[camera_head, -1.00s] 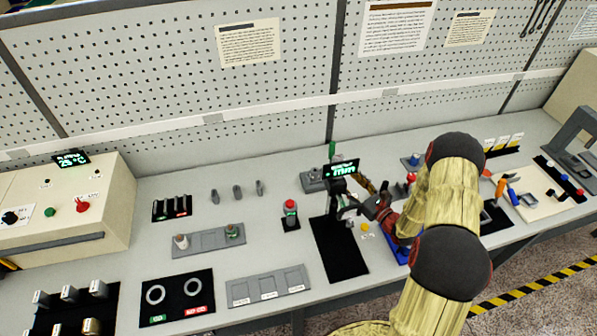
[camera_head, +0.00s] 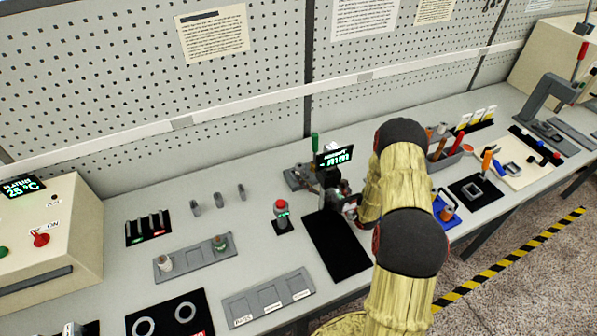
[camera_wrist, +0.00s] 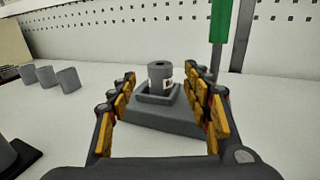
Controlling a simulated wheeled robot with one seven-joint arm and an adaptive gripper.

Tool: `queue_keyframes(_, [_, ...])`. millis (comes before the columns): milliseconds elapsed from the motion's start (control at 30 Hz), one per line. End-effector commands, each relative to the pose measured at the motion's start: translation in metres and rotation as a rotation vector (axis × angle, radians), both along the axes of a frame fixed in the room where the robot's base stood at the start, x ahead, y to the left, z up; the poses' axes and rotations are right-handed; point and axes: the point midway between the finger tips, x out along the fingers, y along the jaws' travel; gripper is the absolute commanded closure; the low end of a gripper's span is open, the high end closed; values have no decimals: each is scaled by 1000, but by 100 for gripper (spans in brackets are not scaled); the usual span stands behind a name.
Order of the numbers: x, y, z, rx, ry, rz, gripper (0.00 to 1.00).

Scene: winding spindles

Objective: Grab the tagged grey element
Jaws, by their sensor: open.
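The grey element is a short cylinder with a hole in its top and a small white tag on its side. In the wrist view this tagged grey element (camera_wrist: 158,72) stands upright in a square-rimmed grey holder (camera_wrist: 150,118). My gripper (camera_wrist: 161,84) is open and empty, one yellow-padded finger on each side of the element in the picture. The element looks to be just beyond the fingertips, not touched. In the head view the grey holder (camera_head: 296,179) is at the back of the bench, left of my gripper; the element is not clear there.
A green-handled tool (camera_wrist: 219,36) rises behind the right finger. Several grey pieces (camera_wrist: 45,76) stand to the left. In the head view, a small display (camera_head: 334,156) is close by my arm, a red-topped button (camera_head: 281,207) stands left, and a black mat (camera_head: 337,247) lies in front.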

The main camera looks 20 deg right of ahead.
Motion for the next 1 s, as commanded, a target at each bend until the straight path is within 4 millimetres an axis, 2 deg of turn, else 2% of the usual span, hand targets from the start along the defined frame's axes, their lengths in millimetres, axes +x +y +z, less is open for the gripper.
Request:
queue_keyframes(433, [47,17,-1,0,1,0,50])
queue_keyframes(667, [49,17,0,1,1,-1,50])
queue_keyframes(1000, [49,17,0,0,0,-1,70])
